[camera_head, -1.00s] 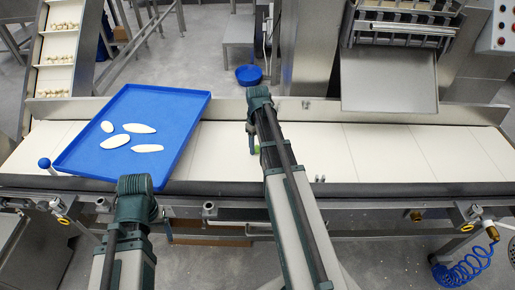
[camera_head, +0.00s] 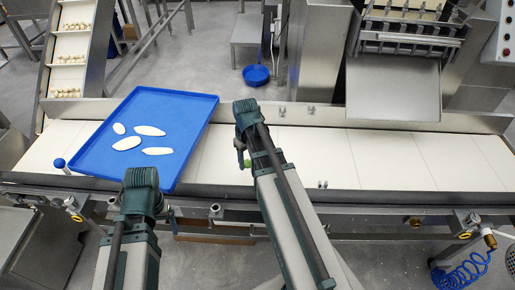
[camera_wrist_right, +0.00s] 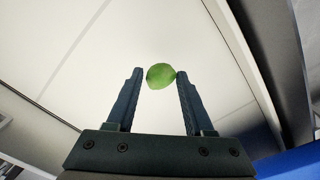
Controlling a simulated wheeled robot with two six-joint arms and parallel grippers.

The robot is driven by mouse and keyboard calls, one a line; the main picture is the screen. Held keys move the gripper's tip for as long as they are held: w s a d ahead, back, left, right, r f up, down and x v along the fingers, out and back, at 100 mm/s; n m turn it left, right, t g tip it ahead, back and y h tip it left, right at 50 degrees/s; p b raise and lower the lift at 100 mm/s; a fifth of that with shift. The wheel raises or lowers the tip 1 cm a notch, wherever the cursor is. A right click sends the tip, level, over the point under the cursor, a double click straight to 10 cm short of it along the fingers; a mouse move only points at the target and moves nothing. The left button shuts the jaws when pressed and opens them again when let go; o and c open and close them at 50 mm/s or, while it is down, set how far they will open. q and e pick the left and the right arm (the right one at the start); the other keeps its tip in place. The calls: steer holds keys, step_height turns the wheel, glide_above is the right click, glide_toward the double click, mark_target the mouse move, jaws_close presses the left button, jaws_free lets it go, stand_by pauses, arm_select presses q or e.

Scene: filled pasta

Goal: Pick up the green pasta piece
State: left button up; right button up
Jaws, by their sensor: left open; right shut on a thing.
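The green pasta piece (camera_wrist_right: 161,76) is small and rounded. In the right wrist view it lies between the fingertips of my right gripper (camera_wrist_right: 159,82), which is shut on it. In the head view the green piece (camera_head: 247,163) is a small spot beside the right gripper (camera_head: 241,155), over the white belt and mostly hidden by my arm. My left gripper (camera_head: 171,220) is partly hidden behind my left arm at the belt's front edge. It is open, with nothing seen in it.
A blue tray (camera_head: 190,112) with several white pieces (camera_head: 149,130) lies on the left of the belt (camera_head: 390,160). A metal chute (camera_head: 393,88) stands behind the belt at right. The belt right of my right arm is clear. A blue bowl (camera_head: 256,76) is behind.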

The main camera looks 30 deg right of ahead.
steer(key=shift+s+a+r, duration=0.1)
steer(key=shift+s+a, duration=0.35)
steer(key=shift+a, duration=0.35)
steer(key=shift+s+a+r, duration=0.1)
steer(key=shift+s+a, duration=0.35)
steer(key=shift+a, duration=0.3)
steer(key=shift+s+a+r, duration=0.1)
steer(key=shift+s+a, duration=0.35)
steer(key=shift+a, duration=0.35)
